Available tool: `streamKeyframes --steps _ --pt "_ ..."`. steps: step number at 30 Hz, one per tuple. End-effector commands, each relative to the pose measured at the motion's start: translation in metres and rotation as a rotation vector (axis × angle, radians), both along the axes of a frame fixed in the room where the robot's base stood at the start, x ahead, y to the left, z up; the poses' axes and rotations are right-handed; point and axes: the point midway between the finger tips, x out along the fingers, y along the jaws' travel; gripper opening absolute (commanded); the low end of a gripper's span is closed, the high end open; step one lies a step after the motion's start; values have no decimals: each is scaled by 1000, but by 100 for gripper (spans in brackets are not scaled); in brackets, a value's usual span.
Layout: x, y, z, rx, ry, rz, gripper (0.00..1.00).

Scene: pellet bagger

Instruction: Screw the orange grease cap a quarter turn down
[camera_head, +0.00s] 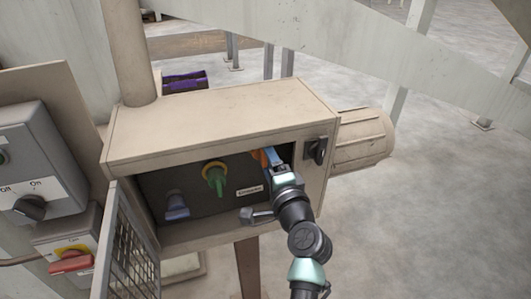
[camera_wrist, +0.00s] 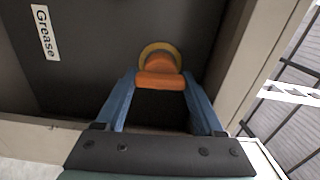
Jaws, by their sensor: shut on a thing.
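The orange grease cap (camera_wrist: 160,70) sits on a yellow ring against the dark back panel of the open beige box. In the head view the orange cap (camera_head: 256,158) shows only in part, beside my fingers. My gripper (camera_wrist: 161,82) has its blue fingers on either side of the cap's wing, shut on it. In the head view my gripper (camera_head: 270,157) reaches into the right part of the box. A white Grease label (camera_wrist: 44,32) is on the panel; it also shows in the head view (camera_head: 249,190).
The beige box (camera_head: 220,118) has its mesh door (camera_head: 130,250) swung open at left. A green knob (camera_head: 216,180) and a blue-grey knob (camera_head: 176,206) are inside. A black latch (camera_head: 316,151) is on the box front at right. Grey switch box (camera_head: 30,155) stands left.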

Motion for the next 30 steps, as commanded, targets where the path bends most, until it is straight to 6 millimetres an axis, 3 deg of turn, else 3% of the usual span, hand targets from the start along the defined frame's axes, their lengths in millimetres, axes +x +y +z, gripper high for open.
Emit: streamKeyframes --steps 19,20,24,30 --pt "0 0 -1 46 15 -1 14" --pt "0 0 -1 46 15 -1 75" --pt "0 0 -1 45 14 -1 100" --pt "0 0 1 44 12 -1 100"
